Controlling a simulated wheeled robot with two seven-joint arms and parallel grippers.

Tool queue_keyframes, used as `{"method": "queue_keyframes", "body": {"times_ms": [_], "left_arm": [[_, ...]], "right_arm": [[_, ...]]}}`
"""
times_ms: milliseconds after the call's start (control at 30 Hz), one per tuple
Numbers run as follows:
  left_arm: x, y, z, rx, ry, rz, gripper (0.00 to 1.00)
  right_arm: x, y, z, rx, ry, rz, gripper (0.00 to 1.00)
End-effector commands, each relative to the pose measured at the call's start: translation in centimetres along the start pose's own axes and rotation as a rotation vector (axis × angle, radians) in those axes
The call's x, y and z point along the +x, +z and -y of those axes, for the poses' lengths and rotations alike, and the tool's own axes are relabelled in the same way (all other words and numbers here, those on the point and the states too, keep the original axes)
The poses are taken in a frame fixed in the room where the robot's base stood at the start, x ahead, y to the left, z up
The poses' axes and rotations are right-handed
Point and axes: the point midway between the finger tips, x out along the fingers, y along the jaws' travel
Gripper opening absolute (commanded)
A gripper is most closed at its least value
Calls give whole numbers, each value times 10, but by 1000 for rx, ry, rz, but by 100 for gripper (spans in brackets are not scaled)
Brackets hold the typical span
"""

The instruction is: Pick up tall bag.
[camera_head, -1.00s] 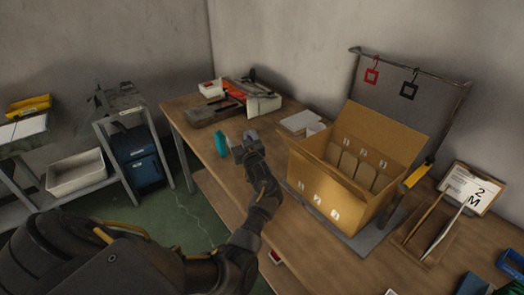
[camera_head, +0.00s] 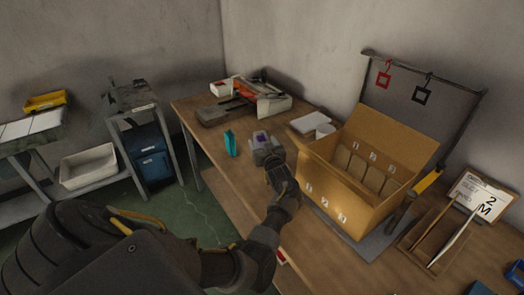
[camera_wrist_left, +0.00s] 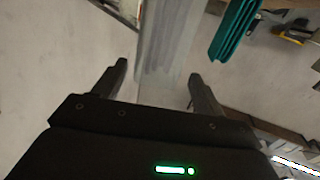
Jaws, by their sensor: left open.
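A pale grey, translucent upright thing, which looks like the tall bag (camera_wrist_left: 165,40), stands between the fingers of my left gripper (camera_wrist_left: 158,78) in the left wrist view. The gripper is open, with a finger on each side and a gap visible. In the head view, the left gripper (camera_head: 272,160) is over the table, and a grey shape with a purple spot (camera_head: 262,142) shows at its tip. A teal upright packet (camera_head: 230,143) stands just left of it; it also shows in the wrist view (camera_wrist_left: 236,30). My right gripper is not in view.
An open cardboard box (camera_head: 340,200) with several dividers stands right of the gripper on the wooden table (camera_head: 215,180). A wooden holder (camera_head: 425,240) and a size card (camera_head: 478,197) are at right.

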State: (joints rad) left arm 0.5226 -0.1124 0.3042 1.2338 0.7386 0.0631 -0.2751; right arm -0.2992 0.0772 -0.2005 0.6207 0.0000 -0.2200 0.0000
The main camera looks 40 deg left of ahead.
Motion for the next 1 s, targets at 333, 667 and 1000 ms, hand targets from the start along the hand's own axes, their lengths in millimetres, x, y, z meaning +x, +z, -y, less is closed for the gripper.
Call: {"method": "queue_keyframes", "body": {"times_ms": [333,667,1000], "left_arm": [[39,0,-4,2,-1,-1,71],[52,2,-4,-1,0,-1,71],[52,2,-4,0,0,-1,37]], "right_arm": [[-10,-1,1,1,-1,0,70],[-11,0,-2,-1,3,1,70],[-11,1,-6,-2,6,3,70]]}}
